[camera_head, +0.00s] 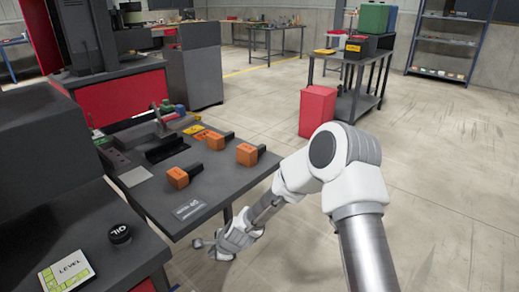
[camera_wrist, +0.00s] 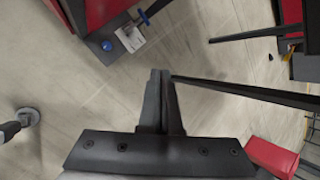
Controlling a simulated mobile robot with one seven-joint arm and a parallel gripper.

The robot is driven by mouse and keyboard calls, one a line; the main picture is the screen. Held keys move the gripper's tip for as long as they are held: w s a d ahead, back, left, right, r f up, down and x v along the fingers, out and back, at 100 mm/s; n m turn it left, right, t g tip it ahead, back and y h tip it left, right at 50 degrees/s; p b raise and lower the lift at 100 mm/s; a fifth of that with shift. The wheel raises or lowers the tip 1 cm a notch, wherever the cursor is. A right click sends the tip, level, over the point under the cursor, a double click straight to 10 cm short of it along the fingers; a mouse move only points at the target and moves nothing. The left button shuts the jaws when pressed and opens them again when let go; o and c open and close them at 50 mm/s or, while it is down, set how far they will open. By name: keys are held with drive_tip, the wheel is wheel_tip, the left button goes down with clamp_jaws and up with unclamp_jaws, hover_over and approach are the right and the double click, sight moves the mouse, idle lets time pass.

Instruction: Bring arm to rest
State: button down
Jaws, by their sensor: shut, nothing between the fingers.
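My gripper (camera_wrist: 160,78) shows in the wrist view with its two dark fingers together and nothing between them. In the head view my white and grey arm reaches forward and bends down to the left. Its wrist end hangs beside the right edge of the dark table (camera_head: 150,190), low and over the floor. My fingertips are hard to make out in the head view. No object touches the gripper in the wrist view.
Several orange and black tools (camera_head: 247,154) lie on the dark table. A red box (camera_head: 317,110) stands on the floor beside a black cart (camera_head: 352,98). A shelf (camera_head: 447,42) stands at the back right. The floor (camera_head: 455,165) to the right is clear.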

drive_tip(key=s+d+r+n+h, duration=0.1)
drive_tip(key=s+d+r+n, duration=0.15)
drive_tip(key=d+r, duration=0.4)
drive_tip(key=s+d+r+n+h, duration=0.15)
drive_tip(key=d+r+n, duration=0.25)
drive_tip(key=r, duration=0.6)
drive_tip(key=s+d+r+n+h, duration=0.1)
drive_tip(key=s+d+r+n, duration=0.3)
drive_tip(key=r, duration=0.4)
drive_tip(key=s+d+r+n+t+h, duration=0.1)
drive_tip(key=s+d+r+n, duration=0.2)
drive_tip(key=s+d+r, duration=0.35)
drive_tip(key=s+d+r+n+h, duration=0.1)
drive_tip(key=s+d+r+n, duration=0.15)
drive_tip(key=s+d, duration=0.7)
wheel_tip(320, 180, up, 21)
drive_tip(key=s+a+p, duration=0.2)
drive_tip(key=p, duration=1.9)
drive_tip(key=shift+s+r, duration=0.15)
drive_tip(key=shift+s, duration=0.05)
